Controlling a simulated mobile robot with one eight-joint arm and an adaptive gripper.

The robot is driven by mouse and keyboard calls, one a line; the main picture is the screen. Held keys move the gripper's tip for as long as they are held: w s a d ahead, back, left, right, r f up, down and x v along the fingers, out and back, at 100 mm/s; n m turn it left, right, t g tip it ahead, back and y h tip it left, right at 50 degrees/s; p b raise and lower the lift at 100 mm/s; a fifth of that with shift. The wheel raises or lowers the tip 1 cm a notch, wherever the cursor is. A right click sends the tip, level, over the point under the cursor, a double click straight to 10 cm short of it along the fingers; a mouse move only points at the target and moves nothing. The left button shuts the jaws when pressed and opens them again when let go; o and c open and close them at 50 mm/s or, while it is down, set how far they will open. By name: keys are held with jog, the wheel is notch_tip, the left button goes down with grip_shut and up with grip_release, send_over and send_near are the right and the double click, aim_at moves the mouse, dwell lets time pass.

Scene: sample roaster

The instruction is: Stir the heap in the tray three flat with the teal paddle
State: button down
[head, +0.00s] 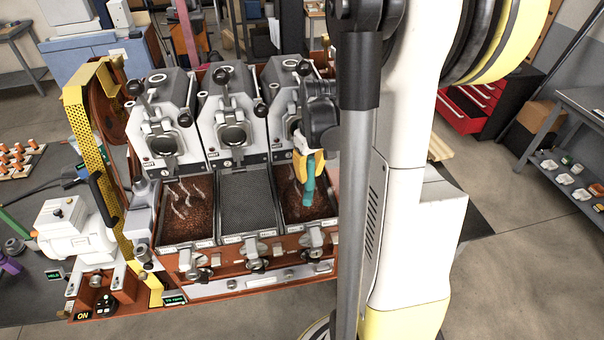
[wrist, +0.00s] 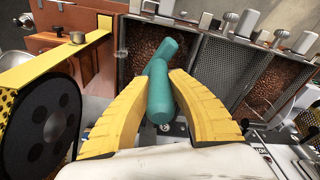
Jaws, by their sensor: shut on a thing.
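My gripper (head: 307,163) is shut on the teal paddle (head: 309,186), with the yellow fingers (wrist: 160,80) on both sides of its handle in the wrist view. The teal paddle (wrist: 161,96) points down over the right-hand tray (head: 312,222) of the roaster in the head view. That tray holds dark brown beans (head: 292,203), which also show at the left in the wrist view (wrist: 147,45). The paddle covers part of the beans. I cannot tell whether its lower end touches them, and the heap's height is unclear.
The middle tray (head: 247,205) shows bare mesh. The left tray (head: 190,218) holds brown beans with pale stirring arms. Roaster drums stand behind the trays, and valve handles (head: 256,252) line the front. A yellow perforated guard (head: 80,125) and white motor (head: 70,233) stand at the left.

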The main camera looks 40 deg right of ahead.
aim_at(309, 194)
jog(key=shift+f, duration=0.1)
notch_tip(309, 194, down, 9)
jog(key=b, duration=0.8)
jog(key=shift+r, duration=0.2)
jog(key=shift+s+d+b, duration=0.15)
jog(key=shift+s+d, duration=0.3)
jog(key=shift+d, duration=0.25)
jog(key=shift+s+d+b, duration=0.1)
jog(key=shift+s+d, duration=0.3)
jog(key=shift+d, duration=0.3)
jog(key=shift+s+d+b, duration=0.15)
jog(key=shift+s+d, duration=0.3)
jog(key=shift+d, duration=0.25)
jog(key=w+a, duration=0.1)
jog(key=a, duration=0.1)
jog(key=w+a, duration=0.2)
jog(key=a, duration=0.1)
jog(key=w+a, duration=0.2)
jog(key=a, duration=0.1)
jog(key=shift+a+b, duration=0.2)
jog(key=shift+b, duration=0.15)
